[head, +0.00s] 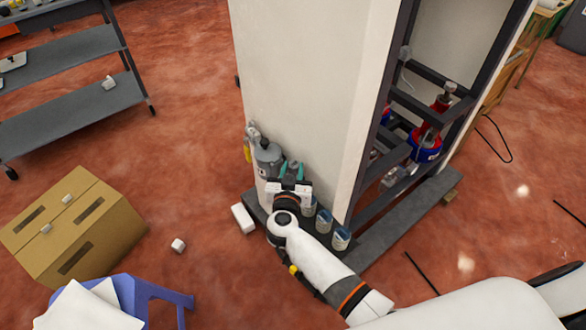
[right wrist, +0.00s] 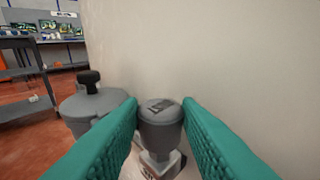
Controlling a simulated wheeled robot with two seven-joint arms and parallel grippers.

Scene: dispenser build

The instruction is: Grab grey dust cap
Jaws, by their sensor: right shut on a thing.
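The grey dust cap (right wrist: 161,112) is a small rounded cap with a dark mark on top, upright on a pale fitting in the right wrist view. My right gripper (head: 292,171) reaches down beside the white cabinet in the head view. Its two teal fingers stand on either side of the cap in the right wrist view and are shut on it. In the head view the cap is mostly hidden by the gripper. My left gripper is not in view.
A larger grey lidded canister (head: 268,158) with a black knob (right wrist: 89,80) stands just left of the cap. The white cabinet (head: 300,80) rises close behind. Several blue-and-white jars (head: 323,221) stand to the right. A cardboard box (head: 110,222) lies on the floor at left.

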